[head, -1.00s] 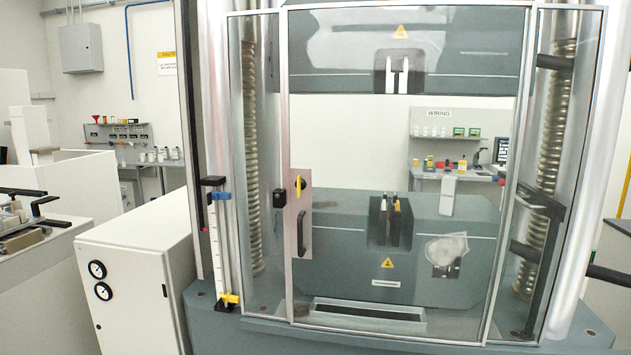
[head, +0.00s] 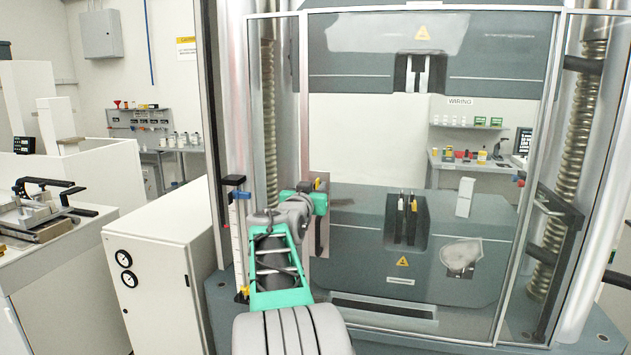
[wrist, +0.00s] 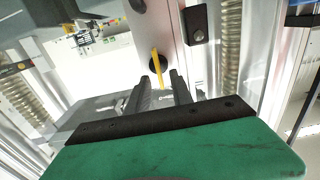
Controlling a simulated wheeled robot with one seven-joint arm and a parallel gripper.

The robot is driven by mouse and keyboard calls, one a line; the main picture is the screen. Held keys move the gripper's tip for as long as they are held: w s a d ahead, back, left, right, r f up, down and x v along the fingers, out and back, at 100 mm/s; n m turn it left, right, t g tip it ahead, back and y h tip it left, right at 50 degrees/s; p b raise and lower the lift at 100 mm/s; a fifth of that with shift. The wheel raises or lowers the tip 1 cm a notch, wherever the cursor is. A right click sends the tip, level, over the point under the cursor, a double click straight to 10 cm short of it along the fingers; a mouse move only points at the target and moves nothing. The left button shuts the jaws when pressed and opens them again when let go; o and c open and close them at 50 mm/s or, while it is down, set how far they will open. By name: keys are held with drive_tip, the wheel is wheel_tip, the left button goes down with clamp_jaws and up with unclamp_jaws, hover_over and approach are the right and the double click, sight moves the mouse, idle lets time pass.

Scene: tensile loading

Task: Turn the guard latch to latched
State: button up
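The guard latch (wrist: 157,66) is a thin yellow handle on a dark round hub, on the metal plate of the clear guard door's frame. In the wrist view it lies roughly lengthwise in the picture, its near end between my fingertips. My gripper (wrist: 160,78) is open, one dark finger on each side of the handle with gaps showing; I cannot tell whether either touches it. In the head view my gripper (head: 312,194) is at the latch plate, and my arm hides most of the latch, with a small yellow bit (head: 317,184) showing.
A black block (wrist: 196,24) sits on the frame beside the latch plate. The clear guard door (head: 430,140) covers the testing machine. A white cabinet (head: 160,250) stands to the left. The plate's door handle is mostly hidden behind my arm.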

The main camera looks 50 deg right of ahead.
drive_tip(key=shift+w+d, duration=0.25)
drive_tip(key=shift+d, duration=0.25)
drive_tip(key=shift+c, duration=0.6)
clamp_jaws()
